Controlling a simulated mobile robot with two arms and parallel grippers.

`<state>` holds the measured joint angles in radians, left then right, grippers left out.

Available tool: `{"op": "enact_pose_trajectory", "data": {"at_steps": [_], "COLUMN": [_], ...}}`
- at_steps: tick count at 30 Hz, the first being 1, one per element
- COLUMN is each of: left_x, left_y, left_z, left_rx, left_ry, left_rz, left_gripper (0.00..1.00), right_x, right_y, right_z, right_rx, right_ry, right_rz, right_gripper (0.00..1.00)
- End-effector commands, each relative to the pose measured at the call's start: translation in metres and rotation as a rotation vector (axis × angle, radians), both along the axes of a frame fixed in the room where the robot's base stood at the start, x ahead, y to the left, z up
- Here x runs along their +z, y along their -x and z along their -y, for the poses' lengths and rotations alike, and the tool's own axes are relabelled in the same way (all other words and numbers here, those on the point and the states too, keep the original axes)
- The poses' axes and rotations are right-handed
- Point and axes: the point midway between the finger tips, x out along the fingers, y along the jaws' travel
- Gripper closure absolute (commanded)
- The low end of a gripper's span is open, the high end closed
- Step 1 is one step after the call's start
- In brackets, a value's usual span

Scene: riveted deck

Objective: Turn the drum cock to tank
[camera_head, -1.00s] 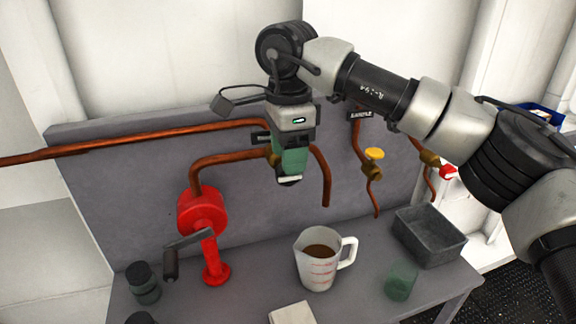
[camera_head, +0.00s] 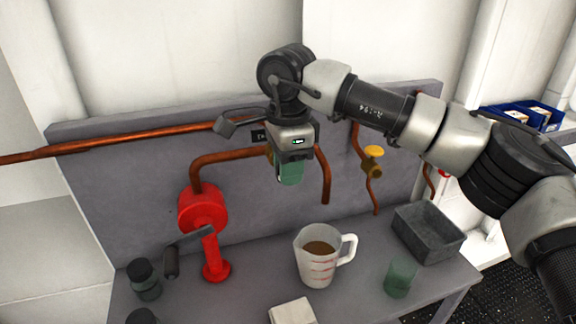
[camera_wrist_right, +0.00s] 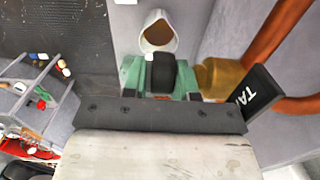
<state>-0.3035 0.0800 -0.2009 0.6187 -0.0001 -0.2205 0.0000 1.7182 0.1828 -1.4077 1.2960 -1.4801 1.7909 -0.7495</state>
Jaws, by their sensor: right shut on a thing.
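My right gripper (camera_head: 290,178) is in front of the grey back panel, at the copper pipes above the bench. The right wrist view shows its green fingers (camera_wrist_right: 161,76) shut on a black handle (camera_wrist_right: 162,73). Right beside it is the brass body of the drum cock (camera_wrist_right: 218,76), joined to copper pipe. A black label plate (camera_wrist_right: 258,97) shows the letters "TA", with the rest cut off. In the head view the gripper hides most of the cock, and only part of a black plate (camera_head: 258,135) shows. My left gripper is not in view.
A red hand pump (camera_head: 203,208) with a crank stands at left. A measuring jug (camera_head: 318,265) with brown liquid stands below the pipe outlet. A green cup (camera_head: 400,278), a grey tray (camera_head: 430,236) and a yellow-knobbed valve (camera_head: 374,153) are to the right.

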Motion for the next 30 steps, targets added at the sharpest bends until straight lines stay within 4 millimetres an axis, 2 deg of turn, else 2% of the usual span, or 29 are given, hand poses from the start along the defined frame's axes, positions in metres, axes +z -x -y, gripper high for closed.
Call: {"op": "enact_pose_trajectory", "data": {"at_steps": [8,30], "left_x": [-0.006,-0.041], "left_y": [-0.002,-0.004], "left_z": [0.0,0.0], "left_rx": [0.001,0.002], "left_ry": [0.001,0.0], "left_rz": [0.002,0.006], "left_gripper": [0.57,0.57], "right_x": [-0.001,-0.003], "right_y": [0.0,-0.002], "right_z": [0.001,0.006], "right_rx": [0.0,-0.001], "right_ry": [-0.062,-0.522], "right_rz": [-0.021,-0.169], "right_gripper": [0.96,0.96]}}
